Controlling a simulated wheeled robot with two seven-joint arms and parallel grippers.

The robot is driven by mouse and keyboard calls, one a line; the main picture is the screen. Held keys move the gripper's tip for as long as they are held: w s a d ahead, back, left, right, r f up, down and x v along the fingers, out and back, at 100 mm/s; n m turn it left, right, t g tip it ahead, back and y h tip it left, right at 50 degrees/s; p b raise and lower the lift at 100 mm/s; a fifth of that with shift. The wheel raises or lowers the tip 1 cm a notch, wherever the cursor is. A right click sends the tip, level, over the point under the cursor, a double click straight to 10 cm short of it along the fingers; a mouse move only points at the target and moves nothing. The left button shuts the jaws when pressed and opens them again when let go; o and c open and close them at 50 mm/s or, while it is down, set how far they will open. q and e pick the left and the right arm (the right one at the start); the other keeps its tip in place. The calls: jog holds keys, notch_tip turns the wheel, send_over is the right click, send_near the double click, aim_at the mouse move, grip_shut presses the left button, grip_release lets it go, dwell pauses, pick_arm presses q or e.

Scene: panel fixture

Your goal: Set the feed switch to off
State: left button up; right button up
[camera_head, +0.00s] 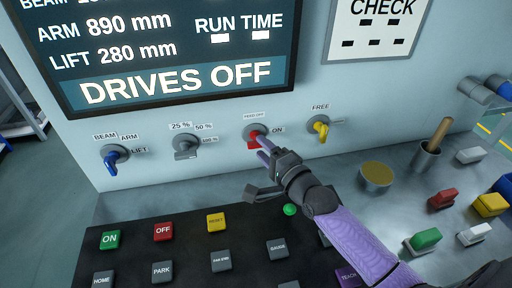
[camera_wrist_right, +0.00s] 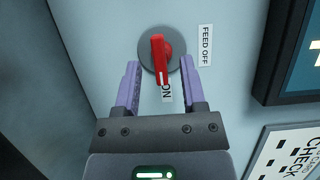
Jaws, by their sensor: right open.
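The feed switch has a red handle on a round grey disc (camera_wrist_right: 147,58). In the head view its red handle (camera_head: 253,142) is partly hidden by my fingers. In the wrist view the handle's long end points down the picture toward the ON label (camera_wrist_right: 167,92); the FEED OFF label (camera_wrist_right: 206,45) is to the right. My right gripper (camera_head: 263,147) is open at the switch. In the wrist view its purple fingers (camera_wrist_right: 160,66) stand on either side of the handle, with a visible gap on both sides. My left gripper is not in view.
Other switches sit on the panel: blue (camera_head: 111,159) and grey (camera_head: 186,145) at left, yellow (camera_head: 320,128) at right. A display (camera_head: 180,50) is above and reads DRIVES OFF. A black button board (camera_head: 190,255) lies below. A cup with a stick (camera_head: 426,158) stands at right.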

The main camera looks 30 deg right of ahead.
jog(key=shift+w+a+f, duration=0.1)
jog(key=shift+w+a, duration=0.05)
jog(key=shift+w, duration=1.05)
jog(key=shift+c, duration=0.4)
grip_shut()
